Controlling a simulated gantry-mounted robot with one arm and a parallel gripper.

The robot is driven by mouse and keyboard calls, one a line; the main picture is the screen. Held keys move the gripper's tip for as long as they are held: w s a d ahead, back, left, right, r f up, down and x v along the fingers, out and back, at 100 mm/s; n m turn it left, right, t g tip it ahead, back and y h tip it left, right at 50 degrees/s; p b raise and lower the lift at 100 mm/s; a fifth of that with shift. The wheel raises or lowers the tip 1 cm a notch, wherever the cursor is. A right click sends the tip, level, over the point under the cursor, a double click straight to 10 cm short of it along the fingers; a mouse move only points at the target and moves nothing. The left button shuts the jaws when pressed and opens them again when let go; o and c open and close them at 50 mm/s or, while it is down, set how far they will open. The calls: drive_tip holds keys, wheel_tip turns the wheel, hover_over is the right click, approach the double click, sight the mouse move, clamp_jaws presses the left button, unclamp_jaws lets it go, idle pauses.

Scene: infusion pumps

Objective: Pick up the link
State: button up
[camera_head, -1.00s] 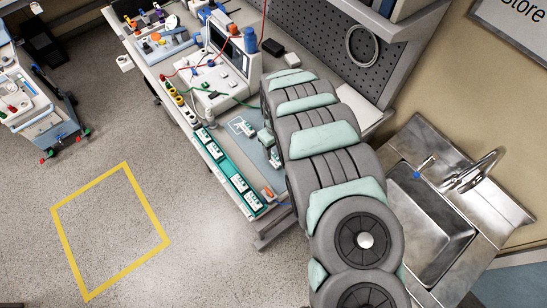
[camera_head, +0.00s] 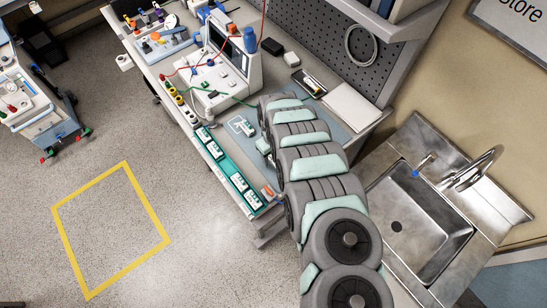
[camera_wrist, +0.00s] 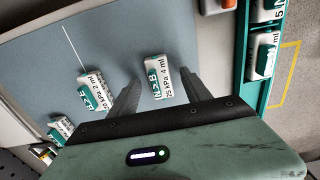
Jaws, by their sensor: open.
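Small white-and-green blocks lie on the blue-grey mat; I take them to be links but cannot tell which one is meant. In the wrist view one block (camera_wrist: 158,79), marked "4 ml", lies between and just beyond the fingertips of my gripper (camera_wrist: 162,82). My gripper is open, with a finger on each side and nothing held. A second block (camera_wrist: 91,91) lies left of the left finger, and a third (camera_wrist: 61,130) is further left. In the head view a block (camera_head: 240,127) lies by a white outline on the mat; my arm hides much of the gripper there.
A teal rack (camera_head: 216,153) with several similar blocks runs along the bench's front edge; it also shows in the wrist view (camera_wrist: 246,70). A white pump device (camera_head: 225,60) with red and green leads stands behind. A sink (camera_head: 415,230) is at the right.

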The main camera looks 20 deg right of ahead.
clamp_jaws()
idle(0.6)
